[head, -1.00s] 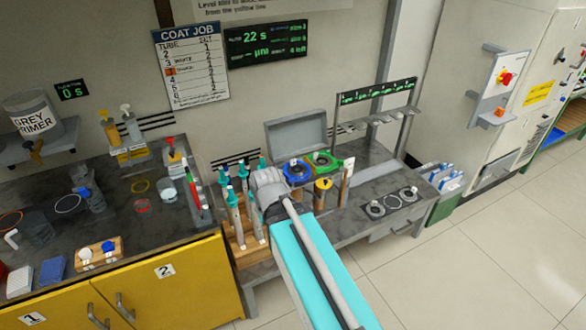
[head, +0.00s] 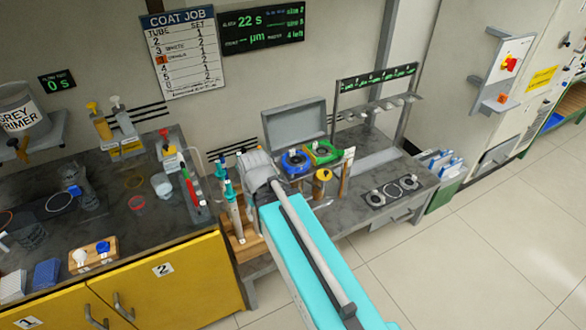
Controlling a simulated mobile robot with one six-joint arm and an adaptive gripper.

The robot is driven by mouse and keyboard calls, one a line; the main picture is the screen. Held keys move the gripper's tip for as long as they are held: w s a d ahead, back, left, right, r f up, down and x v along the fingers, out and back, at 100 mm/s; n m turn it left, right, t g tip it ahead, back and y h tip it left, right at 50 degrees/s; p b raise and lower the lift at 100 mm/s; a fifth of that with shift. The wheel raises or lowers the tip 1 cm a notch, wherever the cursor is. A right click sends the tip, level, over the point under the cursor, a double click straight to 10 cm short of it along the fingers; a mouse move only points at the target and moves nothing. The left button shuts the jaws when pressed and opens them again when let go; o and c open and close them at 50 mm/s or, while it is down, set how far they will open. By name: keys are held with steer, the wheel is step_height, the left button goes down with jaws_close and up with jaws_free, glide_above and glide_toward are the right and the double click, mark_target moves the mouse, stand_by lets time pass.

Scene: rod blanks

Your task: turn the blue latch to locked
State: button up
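A blue round fitting with a dark centre (head: 295,161) sits on the grey bench beside a similar green one (head: 323,151), in front of an open grey case. It may be the blue latch; its setting is too small to read. A small blue knob (head: 103,248) also stands beside a white one on a wooden block at the left. My arm reaches over the bench just left of the blue fitting, its grey joint near the teal-topped tubes. My gripper's fingers do not show; they are out of sight beyond the arm.
Teal-topped tubes (head: 231,200) stand in a wooden rack close to my arm. A yellow-topped cylinder (head: 322,182) and a grey rack (head: 375,100) stand to the right. The left counter (head: 120,220) is crowded with cups and bottles. The tiled floor (head: 470,240) at right is clear.

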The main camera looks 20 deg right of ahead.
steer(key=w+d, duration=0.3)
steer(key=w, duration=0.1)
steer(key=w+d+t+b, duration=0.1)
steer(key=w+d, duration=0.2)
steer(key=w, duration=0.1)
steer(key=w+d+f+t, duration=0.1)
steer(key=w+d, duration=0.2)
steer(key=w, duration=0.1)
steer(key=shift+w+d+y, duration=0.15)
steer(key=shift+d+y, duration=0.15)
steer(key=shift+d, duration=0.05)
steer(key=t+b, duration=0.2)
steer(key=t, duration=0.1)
glide_toward(292, 168)
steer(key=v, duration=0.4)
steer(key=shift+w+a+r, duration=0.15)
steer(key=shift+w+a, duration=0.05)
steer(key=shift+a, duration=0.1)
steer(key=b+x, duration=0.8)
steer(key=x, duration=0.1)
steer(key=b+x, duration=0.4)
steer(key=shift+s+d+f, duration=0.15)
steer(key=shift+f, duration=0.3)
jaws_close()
